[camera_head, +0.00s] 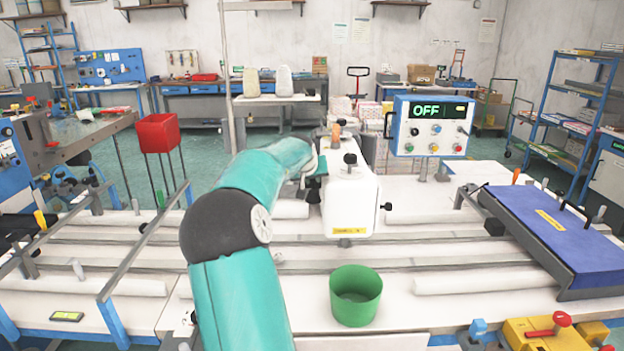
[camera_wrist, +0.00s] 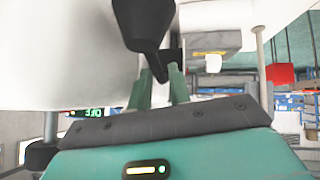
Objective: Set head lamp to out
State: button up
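The white sewing head (camera_head: 350,205) stands mid-bench in the head view, with a black knob on top, another on its right side and a yellow label low on its front. My gripper (camera_head: 316,170) is at its upper left side, partly hidden by my arm. In the wrist view, my gripper's green fingers (camera_wrist: 160,78) stand apart, and a black tapered lever or knob (camera_wrist: 143,22) comes down at them with its tip in the gap. I cannot tell whether they touch it. I cannot clearly pick out the head lamp or its setting.
A control box (camera_head: 432,126) with an "OFF" display stands right of the head. A green bin (camera_head: 356,296) is in front, a blue panel (camera_head: 556,228) at right, and a red bin (camera_head: 158,133) on thin legs at left. White rolls and rails cross the bench.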

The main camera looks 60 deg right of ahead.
jog(key=shift+c, duration=0.5)
grip_shut()
